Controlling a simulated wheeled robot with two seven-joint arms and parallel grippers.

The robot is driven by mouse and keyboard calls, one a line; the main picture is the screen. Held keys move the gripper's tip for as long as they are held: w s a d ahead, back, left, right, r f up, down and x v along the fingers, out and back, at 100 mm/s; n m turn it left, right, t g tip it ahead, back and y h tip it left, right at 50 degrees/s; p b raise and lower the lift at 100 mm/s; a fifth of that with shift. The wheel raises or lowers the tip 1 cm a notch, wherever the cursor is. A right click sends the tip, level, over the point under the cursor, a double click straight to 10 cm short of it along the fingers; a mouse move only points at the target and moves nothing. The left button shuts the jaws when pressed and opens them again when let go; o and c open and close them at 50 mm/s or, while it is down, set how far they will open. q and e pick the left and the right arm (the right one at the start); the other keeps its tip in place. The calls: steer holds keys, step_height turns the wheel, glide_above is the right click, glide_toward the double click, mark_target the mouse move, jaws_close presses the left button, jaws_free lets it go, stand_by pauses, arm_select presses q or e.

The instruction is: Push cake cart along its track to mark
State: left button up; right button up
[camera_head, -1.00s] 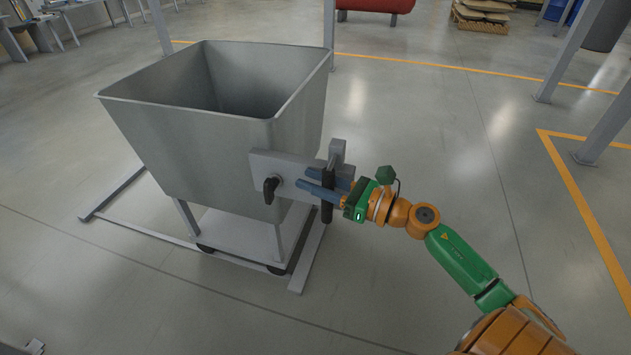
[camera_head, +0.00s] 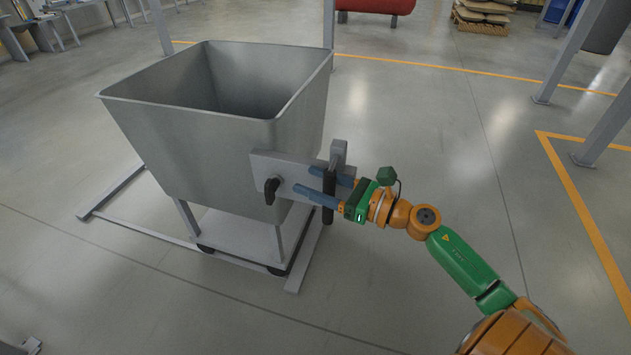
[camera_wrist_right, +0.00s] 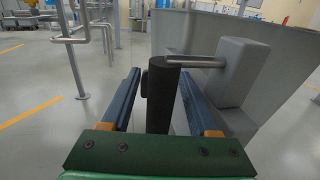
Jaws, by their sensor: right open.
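The cake cart (camera_head: 165,130) is a grey, open-topped metal hopper on a low wheeled base. It stands upright on a floor track (camera_head: 112,192) of flat grey rails. A grey plate on its right side carries a black knob (camera_head: 271,188) and a black upright handle bar (camera_head: 329,196). My right gripper (camera_head: 318,182) is at this handle with its blue fingers spread. In the right wrist view, the black handle (camera_wrist_right: 160,95) stands between the two open fingers (camera_wrist_right: 158,95), with visible gaps. My left gripper is not in view. I cannot make out the mark.
Grey posts (camera_head: 590,70) stand at the right, near yellow floor lines (camera_head: 575,185). A red tank (camera_head: 375,5) and a stacked pallet (camera_head: 482,16) are at the back.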

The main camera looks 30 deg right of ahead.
steer(key=v, duration=0.7)
